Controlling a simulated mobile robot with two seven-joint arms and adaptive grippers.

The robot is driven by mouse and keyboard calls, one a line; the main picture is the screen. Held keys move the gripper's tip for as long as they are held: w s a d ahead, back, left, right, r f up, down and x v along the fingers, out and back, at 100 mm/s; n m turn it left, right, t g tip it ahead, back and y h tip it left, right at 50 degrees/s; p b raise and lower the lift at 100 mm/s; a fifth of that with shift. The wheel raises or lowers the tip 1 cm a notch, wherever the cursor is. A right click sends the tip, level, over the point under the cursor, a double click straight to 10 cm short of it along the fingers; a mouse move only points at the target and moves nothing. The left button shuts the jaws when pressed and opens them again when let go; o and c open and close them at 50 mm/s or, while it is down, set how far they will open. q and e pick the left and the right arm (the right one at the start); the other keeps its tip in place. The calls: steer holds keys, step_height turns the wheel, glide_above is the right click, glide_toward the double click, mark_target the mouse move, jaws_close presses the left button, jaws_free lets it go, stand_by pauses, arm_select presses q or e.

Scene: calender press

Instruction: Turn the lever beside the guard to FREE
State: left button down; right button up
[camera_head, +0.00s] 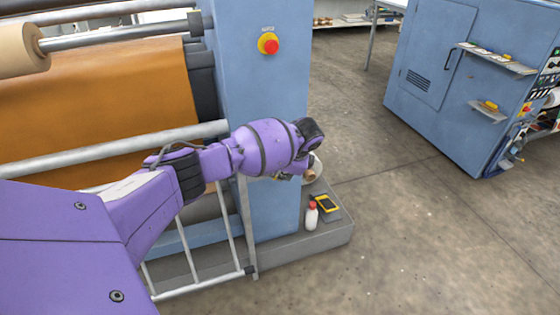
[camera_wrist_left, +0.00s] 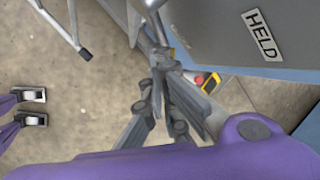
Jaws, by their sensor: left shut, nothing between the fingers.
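My left gripper (camera_head: 291,172) is partly hidden below its purple wrist, beside the blue end column of the press. In the left wrist view its dark fingers (camera_wrist_left: 163,62) are shut, with nothing seen between them. A pale metal rod (camera_wrist_left: 153,6), which looks like the lever, comes in at the top edge, close to the fingertips. I cannot tell whether they touch. A HELD label (camera_wrist_left: 263,34) is on the grey panel to its right. No FREE label shows. The barred guard (camera_head: 190,251) stands below my left arm. The lever is hidden in the head view. My right gripper is not seen.
A white bottle with a red cap (camera_head: 311,216) and a yellow-black device (camera_head: 328,203) stand on the press's grey plinth (camera_head: 300,245). A red stop button (camera_head: 269,44) is higher on the column. Floor right of the plinth is clear up to a blue cabinet (camera_head: 430,60).

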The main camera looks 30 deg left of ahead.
arm_select(q)
steer(key=shift+s+a+f+g+y, duration=0.25)
steer(key=shift+f+g+y, duration=0.1)
steer(key=shift+f, duration=0.15)
steer(key=shift+s+a+f+g+y, duration=0.25)
steer(key=shift+f+g+y, duration=0.1)
steer(key=shift+f, duration=0.1)
steer(key=shift+d+r, duration=0.1)
steer(key=shift+r, duration=0.05)
steer(key=shift+r+p, duration=0.5)
steer(key=shift+r, duration=0.15)
